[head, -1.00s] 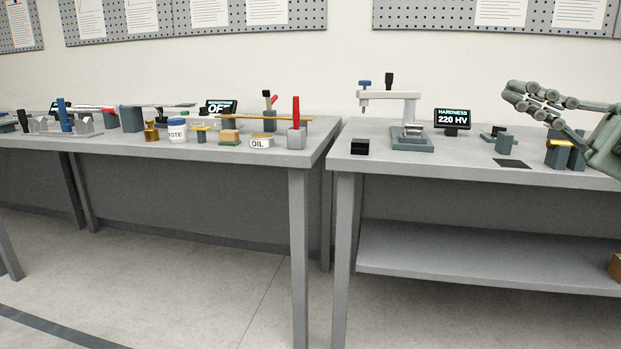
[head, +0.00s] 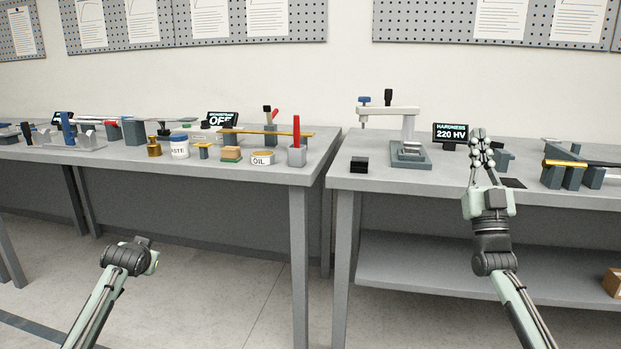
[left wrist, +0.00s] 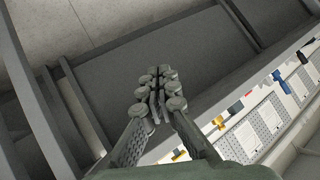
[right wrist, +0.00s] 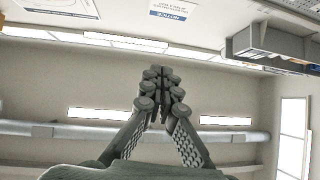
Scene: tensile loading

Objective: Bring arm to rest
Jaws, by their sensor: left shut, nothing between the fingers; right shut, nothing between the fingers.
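My right gripper (head: 482,150) is raised in front of the right bench, pointing up, with its fingers together. In the right wrist view it (right wrist: 160,90) is shut and empty, with the wall and ceiling area behind it. My left arm shows at the lower left of the head view, but its fingers are not visible there. In the left wrist view my left gripper (left wrist: 158,88) is shut and empty, with the floor and a bench behind it.
The right bench (head: 340,180) carries a hardness tester (head: 408,130), a display (head: 450,134), a black block (head: 359,164) and grey blocks with a bar (head: 570,165). The left bench (head: 200,172) holds an oil tin (head: 262,158), a paste jar (head: 179,147) and several tools. The floor before the benches is clear.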

